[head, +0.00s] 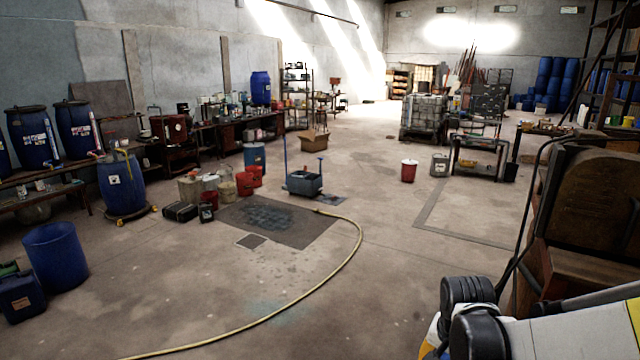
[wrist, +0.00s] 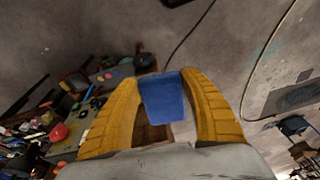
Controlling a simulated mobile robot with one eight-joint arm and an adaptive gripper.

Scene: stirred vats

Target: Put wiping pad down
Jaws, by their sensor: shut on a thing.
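The wiping pad (wrist: 163,97) is a blue block in the wrist view. My gripper (wrist: 162,88) has two yellow fingers, closed on the pad from both sides. The pad is held off the floor, with a cluttered bench top in view behind and to its left. In the head view only part of my arm shows at the lower right; the gripper and pad are out of that view.
A cluttered bench (wrist: 65,150) with a red item and small tools lies at the left of the wrist view. In the head view a brown wooden cabinet (head: 590,200) stands close at right. A yellow hose (head: 340,262) crosses the open floor.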

